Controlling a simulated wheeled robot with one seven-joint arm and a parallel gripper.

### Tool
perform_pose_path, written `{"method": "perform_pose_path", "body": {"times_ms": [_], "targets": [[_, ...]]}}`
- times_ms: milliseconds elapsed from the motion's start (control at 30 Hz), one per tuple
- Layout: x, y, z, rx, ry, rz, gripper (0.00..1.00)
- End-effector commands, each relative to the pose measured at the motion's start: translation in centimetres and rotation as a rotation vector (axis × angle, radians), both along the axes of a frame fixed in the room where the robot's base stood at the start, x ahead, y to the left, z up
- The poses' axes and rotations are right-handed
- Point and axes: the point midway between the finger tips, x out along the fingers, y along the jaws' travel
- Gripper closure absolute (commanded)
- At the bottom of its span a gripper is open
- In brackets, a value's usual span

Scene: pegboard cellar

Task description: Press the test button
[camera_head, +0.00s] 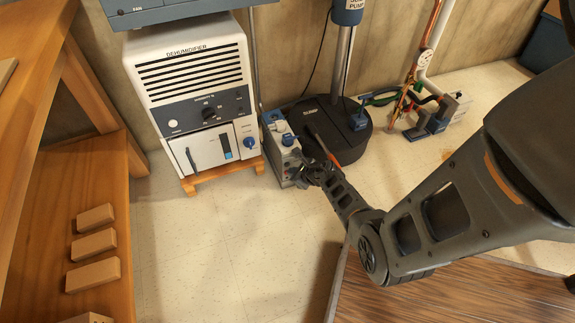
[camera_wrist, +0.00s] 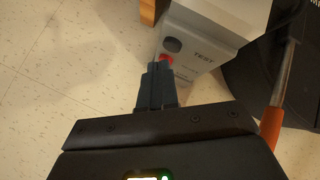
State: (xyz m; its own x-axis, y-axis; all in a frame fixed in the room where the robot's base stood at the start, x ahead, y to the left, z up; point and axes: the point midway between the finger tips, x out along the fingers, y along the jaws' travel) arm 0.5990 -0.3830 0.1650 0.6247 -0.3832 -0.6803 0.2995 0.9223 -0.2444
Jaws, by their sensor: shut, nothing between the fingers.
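A small light-grey box (camera_head: 283,140) stands on the floor between the dehumidifier and the black round pump base. In the wrist view its pale face carries the printed word TEST (camera_wrist: 203,55). A dark round part (camera_wrist: 172,44) and a red button (camera_wrist: 166,62) sit on that face, left of the lettering. Which of the two the word names is not clear. My gripper (camera_wrist: 160,72) is shut and empty, with its fingertips right at the red button and partly covering it. Whether they touch it cannot be told. In the head view my gripper (camera_head: 303,178) is at the box's front.
The white dehumidifier (camera_head: 195,90) stands left of the box on a wooden base. The black pump base (camera_head: 345,140) is behind and to the right, with an orange-ended rod (camera_head: 323,147) close to my gripper. A wooden shelf (camera_head: 65,215) is at left. The tiled floor in front is clear.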

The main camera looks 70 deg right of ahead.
Motion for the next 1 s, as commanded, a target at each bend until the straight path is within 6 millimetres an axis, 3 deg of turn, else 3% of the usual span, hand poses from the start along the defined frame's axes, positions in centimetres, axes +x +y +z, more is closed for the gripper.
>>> {"method": "perform_pose_path", "body": {"times_ms": [633,1000], "targets": [[-2.9,3.5,0.0,0.002,0.0,0.0,1.0],[-3.3,3.8,0.0,0.0,0.0,0.0,1.0]]}}
